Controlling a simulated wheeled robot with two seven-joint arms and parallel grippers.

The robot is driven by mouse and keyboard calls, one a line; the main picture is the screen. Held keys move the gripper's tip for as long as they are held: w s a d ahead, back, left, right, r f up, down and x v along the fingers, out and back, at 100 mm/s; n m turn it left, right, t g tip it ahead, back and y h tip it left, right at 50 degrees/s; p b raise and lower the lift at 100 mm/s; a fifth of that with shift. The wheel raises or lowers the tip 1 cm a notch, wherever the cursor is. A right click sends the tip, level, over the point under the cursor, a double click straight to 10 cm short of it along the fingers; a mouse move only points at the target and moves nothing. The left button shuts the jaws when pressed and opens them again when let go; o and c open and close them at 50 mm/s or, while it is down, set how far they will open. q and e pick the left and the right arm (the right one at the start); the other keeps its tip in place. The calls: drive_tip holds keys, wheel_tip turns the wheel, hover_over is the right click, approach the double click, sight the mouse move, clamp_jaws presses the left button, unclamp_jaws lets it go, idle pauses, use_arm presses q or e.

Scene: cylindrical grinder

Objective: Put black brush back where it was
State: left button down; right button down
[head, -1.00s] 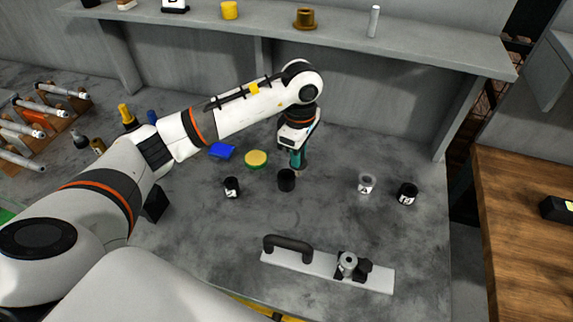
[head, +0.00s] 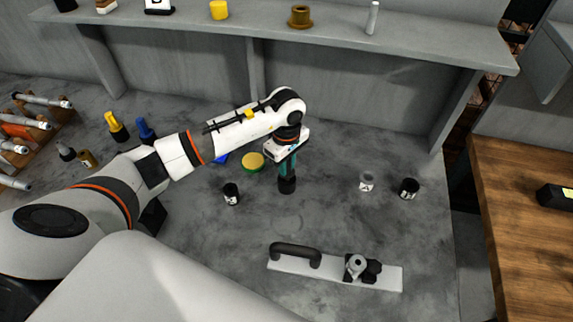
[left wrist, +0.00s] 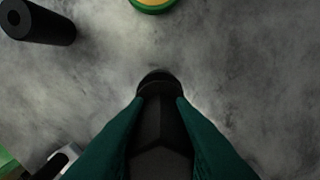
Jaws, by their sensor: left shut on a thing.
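My left gripper (head: 288,172), with teal fingers, points down at the middle of the grey table. Its fingers (left wrist: 155,130) are closed on a dark thing (left wrist: 160,125), which looks like the black brush. In the head view a short black cylinder (head: 287,187) stands directly under the fingertips. In the left wrist view a dark round edge (left wrist: 158,80) shows just past the fingertips. I cannot tell whether the cylinder is a separate cup around the brush or part of the brush. My right gripper is not in view.
A yellow-green round tin (head: 253,162) and a black labelled cup (head: 231,194) are left of the gripper. A clear cup (head: 366,181) and another black cup (head: 408,188) stand right. A metal bar with a black handle (head: 335,272) lies in front; a shelf (head: 420,50) runs behind.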

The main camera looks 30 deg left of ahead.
use_arm(q)
drive_tip(key=shift+f, duration=0.9)
drive_tip(key=shift+f+b, duration=0.35)
drive_tip(key=shift+b, duration=0.15)
drive_tip(key=c, duration=1.3)
unclamp_jaws()
drive_tip(key=shift+o, duration=0.2)
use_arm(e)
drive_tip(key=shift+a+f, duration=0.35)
use_arm(q)
drive_tip(key=shift+r, duration=0.1)
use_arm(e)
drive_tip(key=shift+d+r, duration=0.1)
